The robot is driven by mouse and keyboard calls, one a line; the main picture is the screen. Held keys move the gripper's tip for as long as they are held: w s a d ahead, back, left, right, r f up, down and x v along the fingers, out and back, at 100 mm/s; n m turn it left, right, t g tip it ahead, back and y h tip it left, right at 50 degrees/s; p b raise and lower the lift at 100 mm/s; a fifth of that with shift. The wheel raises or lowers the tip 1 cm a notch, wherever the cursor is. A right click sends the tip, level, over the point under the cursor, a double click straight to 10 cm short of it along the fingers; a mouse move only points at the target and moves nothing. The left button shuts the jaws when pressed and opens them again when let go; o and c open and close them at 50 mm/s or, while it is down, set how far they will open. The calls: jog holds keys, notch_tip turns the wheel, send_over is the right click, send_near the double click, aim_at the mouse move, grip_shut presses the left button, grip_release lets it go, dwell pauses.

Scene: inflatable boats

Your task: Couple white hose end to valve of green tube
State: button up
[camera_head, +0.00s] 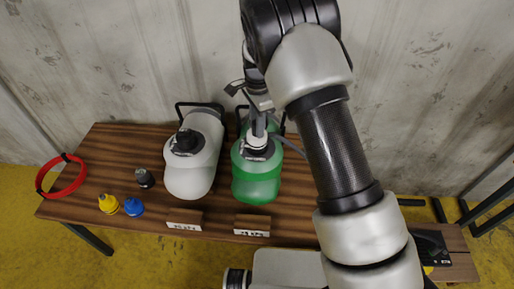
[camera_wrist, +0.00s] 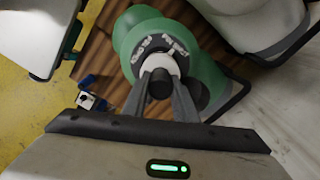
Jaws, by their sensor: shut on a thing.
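The green tube (camera_head: 256,185) stands at the middle of the wooden table, with its dark valve (camera_head: 258,154) on top. The tube also fills the upper middle of the wrist view (camera_wrist: 132,38). My gripper (camera_head: 258,128) is directly above the valve, pointing down. Its jaws (camera_wrist: 160,84) are shut on the white hose end, whose white collar (camera_wrist: 157,65) and black core show between the fingers. In the head view the white hose end (camera_head: 257,141) is right over the valve and appears to meet it. I cannot tell whether it is seated, because the fingers hide the joint.
A white tube (camera_head: 192,172) stands close to the left of the green one. Left on the wooden table (camera_head: 110,160) are a red hose loop (camera_head: 62,174), a yellow cap (camera_head: 108,204), a blue cap (camera_head: 133,207) and a dark fitting (camera_head: 145,178). Label blocks (camera_head: 252,225) line the front edge.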

jog(key=shift+f, duration=0.15)
jog(key=shift+f, duration=0.3)
jog(key=shift+f+b, duration=0.7)
jog(key=shift+f, duration=0.15)
dwell(0.9)
jog(key=shift+r, duration=0.1)
jog(key=shift+r+m+p, duration=0.1)
jog(key=shift+m+p, duration=0.3)
jog(key=shift+m, duration=0.4)
jog(key=m, duration=0.2)
jog(key=shift+m, duration=0.3)
